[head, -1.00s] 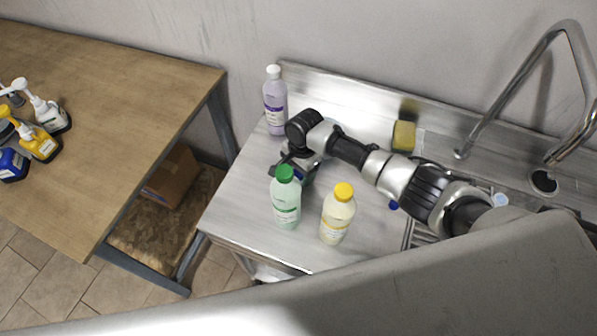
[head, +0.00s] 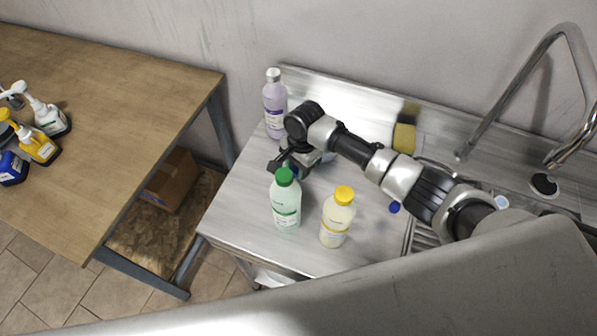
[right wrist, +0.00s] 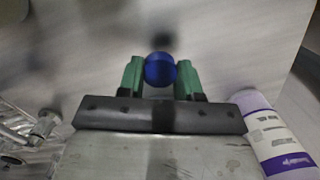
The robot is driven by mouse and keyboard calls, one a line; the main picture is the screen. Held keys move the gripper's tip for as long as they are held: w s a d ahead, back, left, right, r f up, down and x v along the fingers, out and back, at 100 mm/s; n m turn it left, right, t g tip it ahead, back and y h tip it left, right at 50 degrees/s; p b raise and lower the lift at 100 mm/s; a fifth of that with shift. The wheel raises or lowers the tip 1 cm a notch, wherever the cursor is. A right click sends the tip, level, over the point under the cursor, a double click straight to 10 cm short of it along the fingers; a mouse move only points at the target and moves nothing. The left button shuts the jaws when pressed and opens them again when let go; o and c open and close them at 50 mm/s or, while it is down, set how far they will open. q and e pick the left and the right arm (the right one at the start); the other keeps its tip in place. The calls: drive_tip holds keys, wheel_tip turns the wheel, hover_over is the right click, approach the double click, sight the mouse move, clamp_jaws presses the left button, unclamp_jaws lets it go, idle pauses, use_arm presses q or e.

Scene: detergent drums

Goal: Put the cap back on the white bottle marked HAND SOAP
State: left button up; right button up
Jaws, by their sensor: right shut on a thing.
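My right gripper (head: 290,164) is behind the green-capped bottle in the head view. In the right wrist view its green fingers (right wrist: 161,78) are shut on a round blue cap (right wrist: 160,70). A dark shadow lies on the metal surface beyond the cap, and I see no bottle directly under it. I cannot read HAND SOAP on any bottle. A pale bottle with a yellow cap (head: 336,217) stands upright at the counter front, right of the gripper. My left gripper is not in view.
A green-capped bottle (head: 285,200) stands close in front of the gripper. A purple-labelled bottle (head: 275,105) stands behind it. A small blue object (head: 394,207) and a yellow sponge (head: 404,138) are to the right. Pump bottles stand on the wooden table (head: 130,110).

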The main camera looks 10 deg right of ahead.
wheel_tip(320, 180, up, 7)
drive_tip(key=shift+f+b, duration=0.1)
drive_tip(key=shift+b, duration=0.25)
